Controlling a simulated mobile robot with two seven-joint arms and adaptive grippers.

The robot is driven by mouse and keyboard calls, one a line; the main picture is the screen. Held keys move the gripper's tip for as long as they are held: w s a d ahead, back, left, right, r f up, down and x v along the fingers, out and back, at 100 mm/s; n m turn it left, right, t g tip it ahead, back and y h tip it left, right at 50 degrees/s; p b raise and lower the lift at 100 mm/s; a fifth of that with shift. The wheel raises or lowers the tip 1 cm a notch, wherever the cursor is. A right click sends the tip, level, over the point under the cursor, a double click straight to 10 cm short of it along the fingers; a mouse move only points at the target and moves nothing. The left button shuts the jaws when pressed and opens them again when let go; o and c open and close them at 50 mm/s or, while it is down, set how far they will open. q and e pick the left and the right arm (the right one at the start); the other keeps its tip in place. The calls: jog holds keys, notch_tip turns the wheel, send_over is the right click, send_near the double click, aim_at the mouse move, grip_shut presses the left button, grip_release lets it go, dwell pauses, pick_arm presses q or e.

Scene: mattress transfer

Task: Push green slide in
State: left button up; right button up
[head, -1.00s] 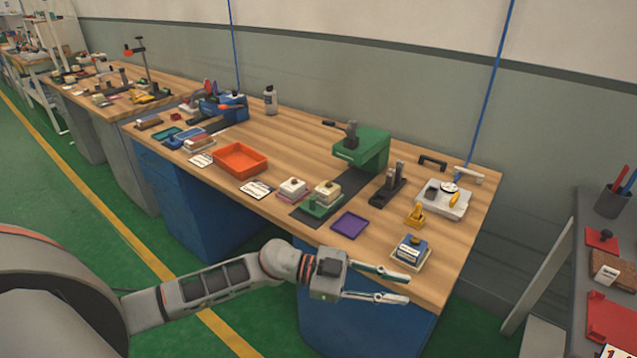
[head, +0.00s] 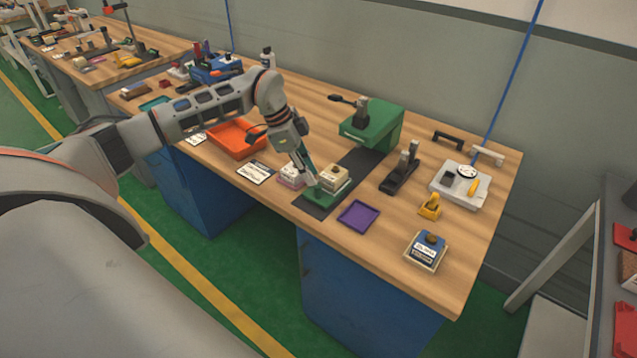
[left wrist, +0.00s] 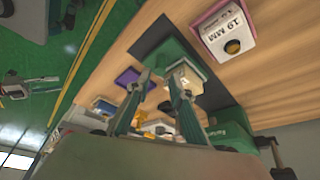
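The green slide (head: 337,198) is a small green carriage on a dark track (head: 318,210) near the table's front edge, with a cream block (head: 334,177) on it. The green housing (head: 372,126) stands at the track's far end, apart from the slide. My left gripper (head: 312,184) points down at the slide's left side; I cannot tell whether it touches. In the left wrist view its two fingers (left wrist: 158,78) are apart with nothing clearly held, and the slide (left wrist: 163,50) and cream block (left wrist: 184,80) lie just past the tips. My right gripper is not in view.
A pink-based block (head: 291,175) sits close left of the slide. A purple tray (head: 357,216) lies to its right and an orange tray (head: 236,139) to the left. A black stand (head: 401,170) is right of the track. The track between slide and housing looks clear.

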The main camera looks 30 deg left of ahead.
aim_at(318, 186)
pick_arm(q)
jog(key=x, duration=0.5)
jog(key=shift+w+d+f, duration=0.1)
jog(key=shift+d+f, duration=0.1)
jog(key=shift+f, duration=0.15)
jog(key=shift+c, duration=0.5)
grip_shut()
